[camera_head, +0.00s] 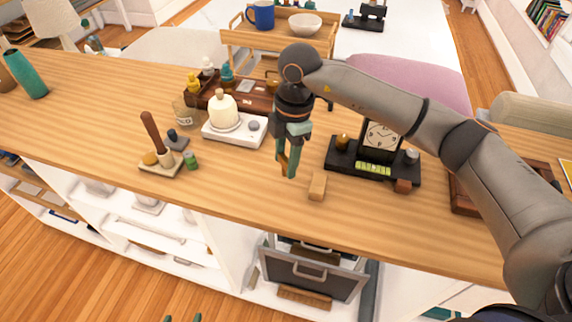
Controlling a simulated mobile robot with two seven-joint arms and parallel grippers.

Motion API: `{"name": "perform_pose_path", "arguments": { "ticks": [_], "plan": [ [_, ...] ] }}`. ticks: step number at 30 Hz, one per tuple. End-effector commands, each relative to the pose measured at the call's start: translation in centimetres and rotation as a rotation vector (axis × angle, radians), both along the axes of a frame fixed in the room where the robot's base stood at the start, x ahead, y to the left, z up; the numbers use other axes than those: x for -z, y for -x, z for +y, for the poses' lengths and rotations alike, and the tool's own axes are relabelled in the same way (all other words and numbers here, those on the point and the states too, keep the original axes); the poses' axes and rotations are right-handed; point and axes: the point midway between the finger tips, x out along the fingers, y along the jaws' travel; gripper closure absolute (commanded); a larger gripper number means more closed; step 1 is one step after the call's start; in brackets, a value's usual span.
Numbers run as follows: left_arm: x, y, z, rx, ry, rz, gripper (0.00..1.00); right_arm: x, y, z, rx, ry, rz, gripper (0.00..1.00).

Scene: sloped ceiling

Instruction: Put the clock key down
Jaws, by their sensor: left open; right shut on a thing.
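My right gripper (287,170) points down over the wooden counter, with its fingers close together. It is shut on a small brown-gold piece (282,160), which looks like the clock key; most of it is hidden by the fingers. The clock (381,136) stands on a black base (345,160) to the right of the gripper. A small wooden block (317,187) lies on the counter just right of and in front of the fingertips. Only the green fingertips of my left gripper (183,319) show at the bottom edge, apart and empty.
A white device (235,130) with a cream dome stands left of my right gripper. A small stand with a wooden-handled tool (152,133) and bottles is further left. A dark tray of bottles (255,95) is behind. The counter (240,185) is bare along its front.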

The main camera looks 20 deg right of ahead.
Motion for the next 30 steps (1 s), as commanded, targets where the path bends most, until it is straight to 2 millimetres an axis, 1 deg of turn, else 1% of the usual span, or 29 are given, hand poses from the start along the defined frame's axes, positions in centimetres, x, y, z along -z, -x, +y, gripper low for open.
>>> {"name": "perform_pose_path", "arguments": {
  "ticks": [1,3,5,12,16,17,24,30],
  "plan": [
    [-0.3,0.0,0.0,0.000,0.000,0.000,0.25,0.9,0.2,0.0,-0.002,0.001,0.007,1.00],
    [-0.4,0.0,0.0,0.000,0.000,0.000,0.25,1.9,0.2,0.0,-0.002,0.002,0.006,1.00],
    [-0.5,0.0,0.0,0.000,0.000,0.000,0.25,2.4,0.2,0.0,-0.001,0.001,0.004,1.00],
    [-0.4,0.0,0.0,0.000,0.000,0.000,0.25,2.5,0.1,0.0,-0.002,0.000,0.002,1.00],
    [-0.1,0.0,0.0,0.000,0.000,0.000,0.25,3.0,0.2,0.0,-0.002,0.000,0.002,1.00],
    [-0.2,0.0,0.0,0.000,0.000,0.000,0.25,2.9,0.1,0.0,-0.002,0.000,0.002,0.47],
    [-0.2,0.0,0.0,0.000,0.000,0.000,0.25,2.8,0.2,0.0,-0.001,0.000,0.002,0.20],
    [-0.2,0.0,0.0,0.000,0.000,0.000,0.25,2.8,0.2,0.0,-0.001,0.000,0.002,0.19]
  ]
}}
